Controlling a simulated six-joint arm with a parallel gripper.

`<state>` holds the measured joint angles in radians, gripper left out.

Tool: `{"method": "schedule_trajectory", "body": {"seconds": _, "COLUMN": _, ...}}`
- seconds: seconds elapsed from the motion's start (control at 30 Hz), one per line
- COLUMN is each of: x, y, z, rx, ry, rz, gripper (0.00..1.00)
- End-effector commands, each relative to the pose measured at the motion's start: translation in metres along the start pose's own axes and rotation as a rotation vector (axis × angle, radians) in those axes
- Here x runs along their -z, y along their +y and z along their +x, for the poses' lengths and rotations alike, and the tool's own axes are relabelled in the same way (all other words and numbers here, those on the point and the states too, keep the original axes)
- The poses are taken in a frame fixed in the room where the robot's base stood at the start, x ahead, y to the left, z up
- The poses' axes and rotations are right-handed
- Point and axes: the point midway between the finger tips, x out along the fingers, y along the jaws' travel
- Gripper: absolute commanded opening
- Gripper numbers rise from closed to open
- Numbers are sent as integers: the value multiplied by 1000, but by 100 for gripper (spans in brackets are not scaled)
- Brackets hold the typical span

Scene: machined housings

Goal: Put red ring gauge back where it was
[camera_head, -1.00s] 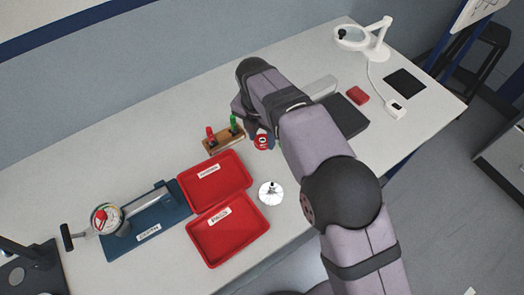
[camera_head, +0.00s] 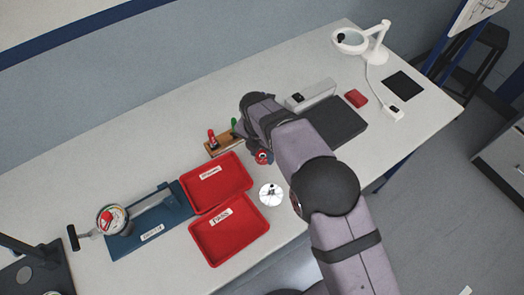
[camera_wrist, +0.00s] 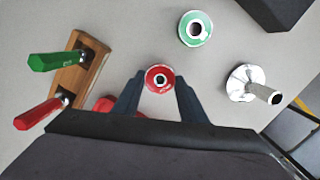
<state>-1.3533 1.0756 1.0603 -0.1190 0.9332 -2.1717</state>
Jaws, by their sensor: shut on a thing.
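The red ring gauge (camera_wrist: 160,79) is between the two fingertips of my gripper (camera_wrist: 158,86), which is shut on it. Its round face and dark centre hole show in the wrist view. In the head view the red ring gauge (camera_head: 263,157) shows just below the end of my arm, between the wooden stand and the silver piece. How high it is above the table, I cannot tell. A green ring gauge (camera_wrist: 195,28) stands apart, above it in the wrist view; my arm hides it in the head view.
A wooden stand (camera_wrist: 82,70) with a green and a red-handled plug is left of my gripper. A silver piece (camera_wrist: 250,85) is to the right. Red trays (camera_head: 228,228) lie at the head view's centre-left. A dark plate (camera_head: 335,120) lies right of my arm.

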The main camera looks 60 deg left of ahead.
Motion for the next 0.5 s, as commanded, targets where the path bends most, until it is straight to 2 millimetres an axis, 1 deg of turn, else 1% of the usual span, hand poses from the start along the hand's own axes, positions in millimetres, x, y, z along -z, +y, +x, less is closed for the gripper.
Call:
{"method": "schedule_trajectory", "body": {"seconds": 0.27, "x": 0, "y": 0, "z": 3, "rx": -1, "ry": 0, "rz": 0, "gripper": 12}}
{"method": "schedule_trajectory", "body": {"seconds": 0.3, "x": 0, "y": 0, "z": 3, "rx": 0, "ry": 0, "rz": 0, "gripper": 43}}
{"method": "schedule_trajectory", "body": {"seconds": 0.37, "x": 0, "y": 0, "z": 3, "rx": 0, "ry": 0, "rz": 0, "gripper": 57}}
{"method": "schedule_trajectory", "body": {"seconds": 0.5, "x": 0, "y": 0, "z": 3, "rx": 0, "ry": 0, "rz": 0, "gripper": 57}}
